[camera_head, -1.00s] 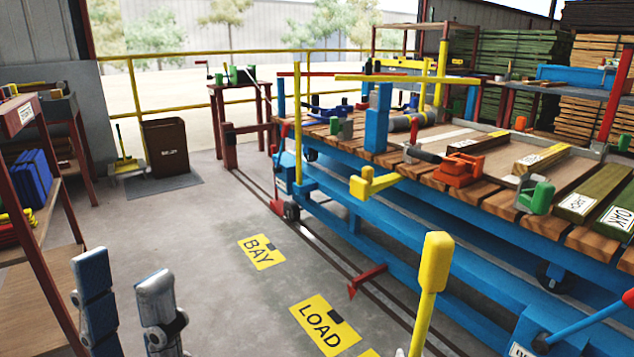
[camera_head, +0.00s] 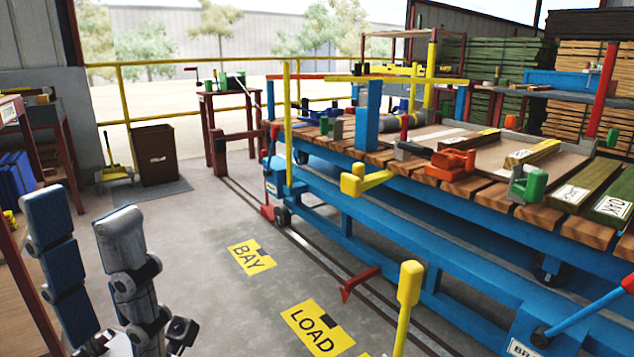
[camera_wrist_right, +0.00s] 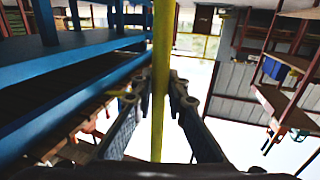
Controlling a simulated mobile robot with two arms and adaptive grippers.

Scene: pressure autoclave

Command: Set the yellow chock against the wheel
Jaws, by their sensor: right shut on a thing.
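A yellow pole with a thicker grip on top (camera_head: 409,284) stands nearly upright at the lower middle of the head view. I take it to be the chock's handle; its lower end and any wedge are cut off. My right gripper (camera_wrist_right: 158,98) is shut on a yellow pole in the right wrist view and is outside the head view. The blue cart has a small dark wheel (camera_head: 282,216) at its far end and another (camera_head: 547,278) underneath at right. My left gripper (camera_head: 82,225) points up at lower left, fingers apart and empty, away from the cart.
The blue cart (camera_head: 470,305) with a wooden top fills the right side. A red bracket (camera_head: 360,283) stands by the floor rail. Floor signs BAY (camera_head: 251,258) and LOAD (camera_head: 316,328) lie on open floor. Shelves stand at left, a brown bin (camera_head: 155,155) behind.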

